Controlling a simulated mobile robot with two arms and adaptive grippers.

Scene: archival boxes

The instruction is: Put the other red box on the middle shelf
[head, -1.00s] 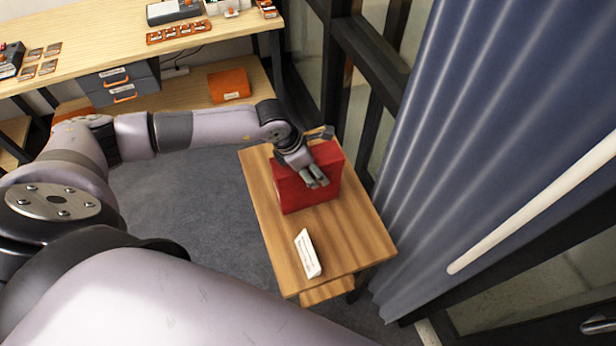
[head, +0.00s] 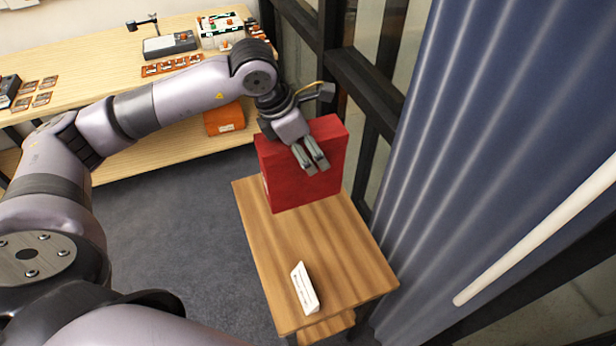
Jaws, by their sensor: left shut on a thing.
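A red box (head: 305,185) is upright at the far end of a small wooden table (head: 325,265). My left gripper (head: 311,163) is at the upper part of the box and shut on it, with its fingers on the side facing me. The box seems lifted a little above the table top, though its underside is hard to see. My right gripper is not in view. No shelf unit shows that I can make out as the one with a middle shelf.
A white sign (head: 304,288) stands on the near part of the table. A blue curtain (head: 480,130) and dark window frames are close on the right. A long workbench (head: 90,75) with devices stands behind, an orange box (head: 224,118) on its lower shelf. Grey floor is clear at left.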

